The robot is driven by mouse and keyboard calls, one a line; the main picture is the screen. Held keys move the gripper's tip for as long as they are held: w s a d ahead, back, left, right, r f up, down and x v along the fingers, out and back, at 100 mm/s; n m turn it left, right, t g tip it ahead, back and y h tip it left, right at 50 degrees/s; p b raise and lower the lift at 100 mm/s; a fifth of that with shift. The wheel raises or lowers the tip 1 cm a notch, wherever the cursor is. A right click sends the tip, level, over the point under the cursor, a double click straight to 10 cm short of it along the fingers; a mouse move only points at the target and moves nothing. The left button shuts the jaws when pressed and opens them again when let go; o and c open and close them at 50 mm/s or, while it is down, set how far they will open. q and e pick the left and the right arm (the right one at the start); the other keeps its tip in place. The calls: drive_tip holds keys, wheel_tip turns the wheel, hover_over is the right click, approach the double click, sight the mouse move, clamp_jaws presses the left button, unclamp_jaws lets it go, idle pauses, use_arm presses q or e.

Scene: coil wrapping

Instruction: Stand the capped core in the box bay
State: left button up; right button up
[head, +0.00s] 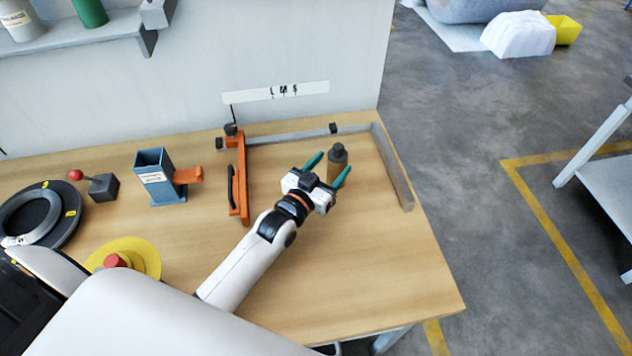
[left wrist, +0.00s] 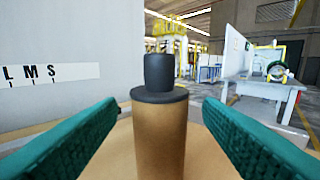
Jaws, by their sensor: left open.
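The capped core (head: 337,153) stands upright near the back right of the table, a tan tube with a dark grey cap and knob. In the left wrist view the core (left wrist: 158,125) rises in the middle, between two green fingers. My left gripper (head: 328,170) is open around it, and the left wrist view shows gaps on both sides. The gripper hides the core's lower part in the head view. A grey rail (head: 392,168) and an orange slide bar (head: 239,178) border the area where the core stands; I cannot tell which part is the box bay.
A blue-grey holder (head: 160,178), a red-knobbed lever block (head: 102,187), a dark ring-shaped coil station (head: 38,218) and a yellow disc with a red button (head: 126,258) are on the left. A size strip (head: 276,92) hangs on the wall. The table's front right (head: 390,275) is clear.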

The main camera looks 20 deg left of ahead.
use_arm(q)
drive_tip(key=s, duration=0.3)
drive_tip(key=s+a, duration=0.1)
drive_tip(key=s, duration=0.2)
drive_tip(key=shift+s+a+b, duration=0.15)
drive_tip(key=shift+s+b, duration=0.05)
drive_tip(key=shift+b, duration=0.15)
drive_tip(key=shift+s, duration=0.1)
